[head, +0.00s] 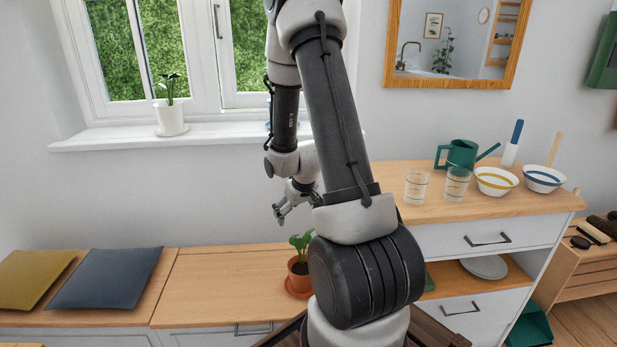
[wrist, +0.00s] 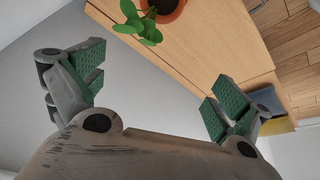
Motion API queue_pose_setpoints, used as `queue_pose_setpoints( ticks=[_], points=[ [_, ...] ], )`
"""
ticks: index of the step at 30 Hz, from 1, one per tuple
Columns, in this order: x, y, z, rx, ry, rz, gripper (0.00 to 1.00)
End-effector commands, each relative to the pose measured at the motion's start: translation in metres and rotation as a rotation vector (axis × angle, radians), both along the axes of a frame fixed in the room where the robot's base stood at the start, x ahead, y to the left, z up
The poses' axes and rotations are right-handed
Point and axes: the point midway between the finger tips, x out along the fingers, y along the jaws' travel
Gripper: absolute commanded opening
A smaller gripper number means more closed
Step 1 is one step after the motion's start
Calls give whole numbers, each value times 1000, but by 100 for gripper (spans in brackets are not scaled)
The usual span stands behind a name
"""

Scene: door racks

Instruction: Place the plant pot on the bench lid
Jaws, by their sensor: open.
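A terracotta pot (head: 298,274) with a leafy green plant stands upright on an orange saucer on the wooden bench lid (head: 215,285). My arm partly hides its right side. Its pot (wrist: 168,8) also shows at the top edge of the wrist view, cut off, with leaves in front. A second, white plant pot (head: 170,119) stands on a saucer on the windowsill. My gripper (head: 283,212) is open and empty, in the air above the bench near the wall. In the wrist view its two green-padded fingers (wrist: 158,88) are spread wide, apart from the terracotta pot.
A mustard cushion (head: 35,277) and a blue cushion (head: 107,278) lie on the bench's left part. The lid is clear left of the terracotta pot. Glasses, bowls (head: 497,181) and a green watering can (head: 460,155) stand on the cabinet at right.

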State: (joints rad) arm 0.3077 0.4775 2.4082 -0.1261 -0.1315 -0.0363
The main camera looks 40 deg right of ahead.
Motion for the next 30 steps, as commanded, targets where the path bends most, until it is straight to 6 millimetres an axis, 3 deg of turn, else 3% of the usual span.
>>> queue_pose_setpoints(
  ticks=[1, 6, 11, 15, 18, 22, 26, 30],
  points=[
    [1, 9, 34, -8, -12, 11, 100],
    [-25, 42, 127, -15, -9, 35, 100],
    [-71, 75, 198, -6, -9, 63, 100],
    [-124, 101, 245, 11, -10, 93, 100],
    [-162, 116, 265, 24, -8, 114, 100],
    [-199, 127, 278, 39, -1, 136, 100],
    [-218, 132, 283, 47, 4, 148, 100],
    [-222, 133, 283, 49, 6, 149, 100]
  ],
)
